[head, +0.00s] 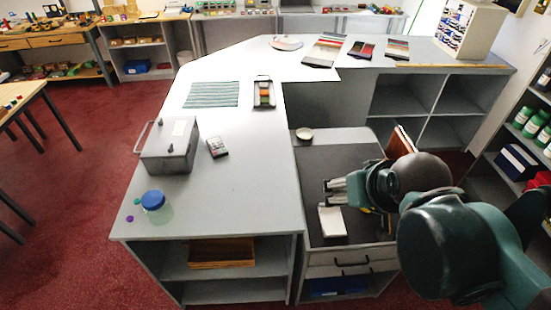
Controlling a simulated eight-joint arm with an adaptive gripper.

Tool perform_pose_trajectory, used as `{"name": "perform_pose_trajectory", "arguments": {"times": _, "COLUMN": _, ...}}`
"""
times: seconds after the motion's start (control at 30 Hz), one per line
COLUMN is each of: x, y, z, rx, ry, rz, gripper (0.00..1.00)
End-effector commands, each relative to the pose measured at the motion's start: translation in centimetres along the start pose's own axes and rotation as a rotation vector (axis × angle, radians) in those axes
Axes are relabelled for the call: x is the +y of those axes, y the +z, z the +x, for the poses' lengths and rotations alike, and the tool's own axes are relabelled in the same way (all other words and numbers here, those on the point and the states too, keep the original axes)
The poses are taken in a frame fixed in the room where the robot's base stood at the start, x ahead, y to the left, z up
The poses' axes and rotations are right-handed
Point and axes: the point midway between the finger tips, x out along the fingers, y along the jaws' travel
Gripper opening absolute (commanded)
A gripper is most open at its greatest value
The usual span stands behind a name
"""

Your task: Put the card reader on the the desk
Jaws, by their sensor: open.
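A small dark device with pale keys, which looks like the card reader (217,147), lies on the white counter to the right of a grey metal box. The desk (335,165) is the lower, dark-topped surface with drawers, right of the counter. My gripper (328,192) is open over the desk, its fingers pointing left. Nothing shows between the fingers. It is to the right of the card reader and well apart from it.
On the desk are a white pad (332,222) just below my gripper and a small round dish (304,134) at the back. The counter's front right is clear.

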Motion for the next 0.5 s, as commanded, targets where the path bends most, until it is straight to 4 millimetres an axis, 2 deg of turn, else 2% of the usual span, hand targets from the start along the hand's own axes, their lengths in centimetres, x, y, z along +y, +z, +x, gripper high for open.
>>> {"name": "perform_pose_trajectory", "arguments": {"times": 0.27, "x": -0.4, "y": -1.2, "z": 0.3, "rx": -0.002, "ry": -0.006, "rz": -0.008, "gripper": 0.62}}
{"name": "perform_pose_trajectory", "arguments": {"times": 0.5, "x": -1.6, "y": -4.3, "z": 1.2, "rx": -0.008, "ry": -0.019, "rz": -0.027, "gripper": 0.62}}
